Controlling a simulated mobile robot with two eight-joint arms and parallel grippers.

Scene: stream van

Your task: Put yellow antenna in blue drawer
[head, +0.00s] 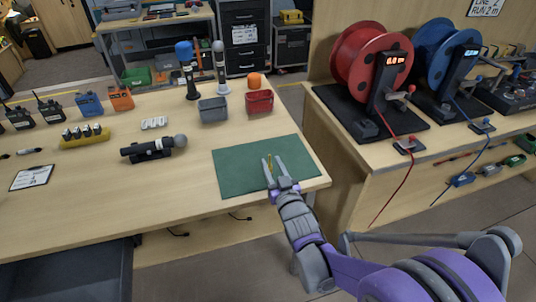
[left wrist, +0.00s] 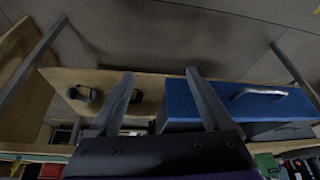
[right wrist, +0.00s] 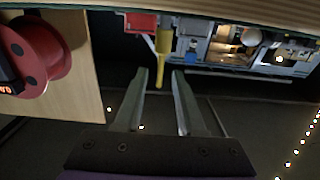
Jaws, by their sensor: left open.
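The yellow antenna (head: 270,163) is a thin yellow stick at the green mat (head: 235,178) in the head view. My right gripper (head: 271,161) is over the mat, its fingers apart on either side of the antenna. In the right wrist view the antenna (right wrist: 163,50) shows just beyond and between the tips of the open gripper (right wrist: 161,72), with no clear contact. The blue drawer (left wrist: 195,105), with a grey handle (left wrist: 258,92), shows in the left wrist view. My left gripper (left wrist: 160,75) is open and empty before it; how far away is unclear. The drawer is not seen in the head view.
Grey (head: 213,110) and red (head: 259,102) bins stand behind the mat. Red (head: 372,58) and blue (head: 440,52) cable reels stand on the right bench. The table's front middle is clear.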

